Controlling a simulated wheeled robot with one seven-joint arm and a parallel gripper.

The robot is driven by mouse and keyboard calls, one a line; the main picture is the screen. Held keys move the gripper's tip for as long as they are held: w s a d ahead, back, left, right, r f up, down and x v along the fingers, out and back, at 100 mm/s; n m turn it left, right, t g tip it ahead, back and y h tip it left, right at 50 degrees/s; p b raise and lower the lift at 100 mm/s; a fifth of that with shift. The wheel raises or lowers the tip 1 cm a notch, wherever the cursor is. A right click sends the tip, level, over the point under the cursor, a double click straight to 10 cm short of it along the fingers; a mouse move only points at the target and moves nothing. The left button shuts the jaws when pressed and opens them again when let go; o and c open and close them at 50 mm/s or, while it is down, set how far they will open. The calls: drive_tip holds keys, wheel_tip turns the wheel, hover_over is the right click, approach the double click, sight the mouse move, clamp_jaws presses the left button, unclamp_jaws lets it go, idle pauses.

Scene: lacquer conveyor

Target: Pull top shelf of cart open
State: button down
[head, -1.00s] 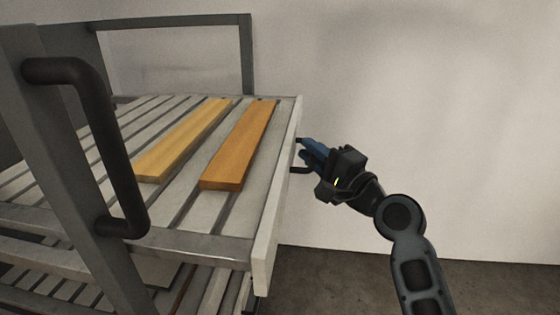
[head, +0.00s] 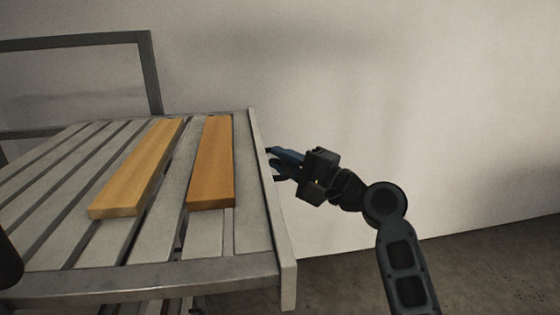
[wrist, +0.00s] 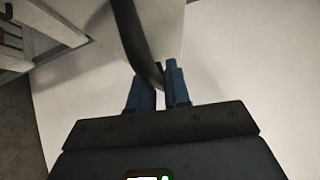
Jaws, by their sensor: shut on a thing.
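The top shelf (head: 262,235) of the cart is a grey slatted tray with a pale front panel on its right side. My gripper (head: 276,161) is at the outer face of that panel, around its middle. In the wrist view, the blue fingers (wrist: 158,88) are shut on a dark curved handle (wrist: 135,40), one finger on each side of it. The handle is mostly hidden by the fingers and panel in the head view.
Two wooden boards, a lighter one (head: 138,170) and a more orange one (head: 212,165), lie on the shelf. A grey cart frame (head: 155,75) stands behind at the left. A plain wall (head: 400,90) is behind my gripper, and floor (head: 480,265) shows at the lower right.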

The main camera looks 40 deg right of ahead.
drive_tip(key=shift+f, duration=0.1)
drive_tip(key=c, duration=1.2)
unclamp_jaws()
drive_tip(key=shift+s, duration=0.1)
drive_tip(key=s+d+b, duration=0.1)
drive_tip(key=s, duration=0.6)
drive_tip(key=shift+s+f, duration=0.25)
drive_tip(key=shift+f, duration=0.2)
